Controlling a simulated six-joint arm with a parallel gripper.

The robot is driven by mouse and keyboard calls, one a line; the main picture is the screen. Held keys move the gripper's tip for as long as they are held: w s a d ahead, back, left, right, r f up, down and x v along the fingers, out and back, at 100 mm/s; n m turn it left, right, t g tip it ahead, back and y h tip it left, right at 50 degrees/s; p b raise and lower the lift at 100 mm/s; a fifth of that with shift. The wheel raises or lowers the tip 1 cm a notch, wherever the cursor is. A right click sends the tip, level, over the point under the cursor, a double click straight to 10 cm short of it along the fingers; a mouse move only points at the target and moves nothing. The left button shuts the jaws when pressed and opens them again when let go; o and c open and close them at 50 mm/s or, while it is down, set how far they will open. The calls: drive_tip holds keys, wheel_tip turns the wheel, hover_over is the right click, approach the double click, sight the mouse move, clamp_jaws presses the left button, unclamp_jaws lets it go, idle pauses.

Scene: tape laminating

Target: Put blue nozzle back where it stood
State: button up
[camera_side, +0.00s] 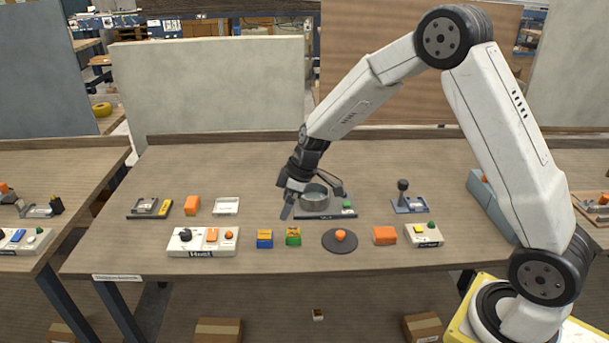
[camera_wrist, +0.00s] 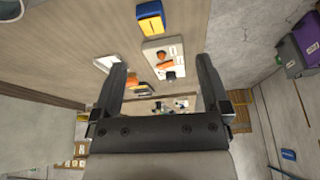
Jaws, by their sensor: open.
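I cannot pick out a nozzle for certain. The bluest small piece is a blue block with yellow on it (camera_side: 265,239), standing on the table left of a green and orange block (camera_side: 293,237). The blue and yellow block also shows at the top of the wrist view (camera_wrist: 150,18).
A white control box (camera_side: 203,250) stands at the front left. A dark round disc with an orange knob (camera_side: 340,248), an orange block (camera_side: 384,236) and a small white button box (camera_side: 425,241) stand right of the blocks. A joystick base (camera_side: 409,206) is behind.

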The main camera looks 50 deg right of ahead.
drive_tip(key=s+r+m+h, duration=0.2)
drive_tip(key=s+m, duration=0.5)
drive_tip(key=s, duration=1.4)
drive_tip(key=shift+s+a+r+m+h, duration=0.2)
drive_tip(key=shift+s+r+m+h, duration=0.1)
drive_tip(key=shift+r+m, duration=0.15)
